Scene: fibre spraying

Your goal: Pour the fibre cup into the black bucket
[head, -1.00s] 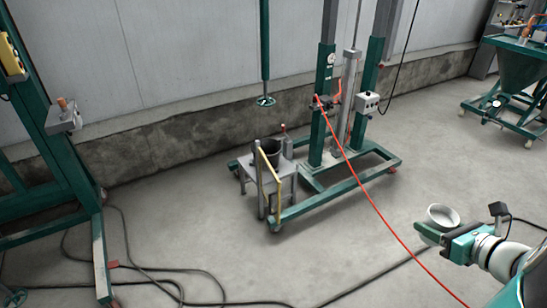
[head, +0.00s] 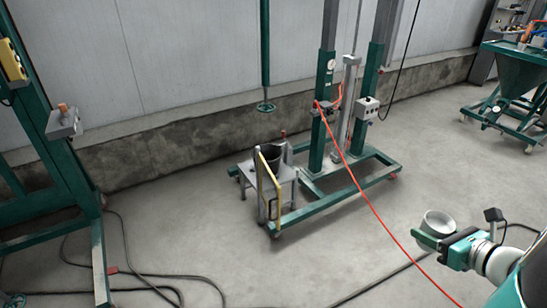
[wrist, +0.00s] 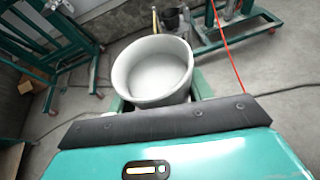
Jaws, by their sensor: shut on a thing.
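My gripper (head: 438,238) is at the lower right of the head view, shut on a white cup (head: 438,220). The cup is upright or nearly so, and in the wrist view (wrist: 153,70) its round mouth shows pale, whitish contents. The black bucket (head: 265,160) stands on a small grey stand in the middle of the head view, well to the left of and beyond my gripper. The bucket also shows small at the top of the wrist view (wrist: 170,20), beyond the cup. Its inside is dark.
A yellow rail (head: 268,172) stands in front of the bucket's stand. A green wheeled frame (head: 330,200) carries tall columns beside it. A red hose (head: 375,205) runs across the floor area between my gripper and the stand. Dark cables lie on the open concrete floor.

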